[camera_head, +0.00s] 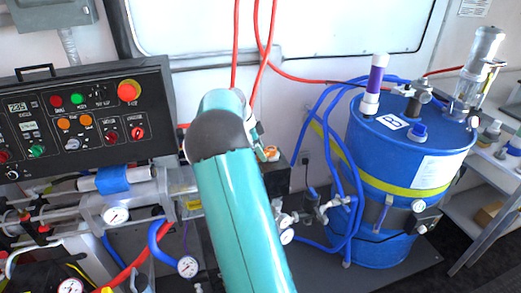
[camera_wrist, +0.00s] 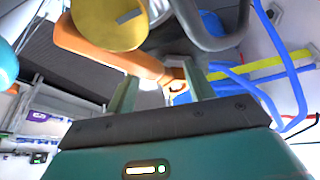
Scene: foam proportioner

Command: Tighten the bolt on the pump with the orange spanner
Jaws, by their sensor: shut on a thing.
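The orange spanner (camera_wrist: 105,50) shows in the wrist view, running from upper left down to my gripper (camera_wrist: 160,86). My gripper's two pale green fingers are shut on its lower right end. Its upper left end lies close to a round, dull yellow part (camera_wrist: 103,22) with a grey slot; I cannot tell whether they touch or whether this part is the bolt. In the head view my teal arm covers most of the gripper and the pump area. A small orange patch (camera_head: 272,153) shows just right of the arm there.
A control panel (camera_head: 82,118) stands at the left, above gauges and pipes. A blue drum (camera_head: 385,150) with a yellow band stands at the right, with blue hoses beside it. Red hoses hang behind my arm. A dark grey curved pipe (camera_wrist: 205,25) is close above my gripper.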

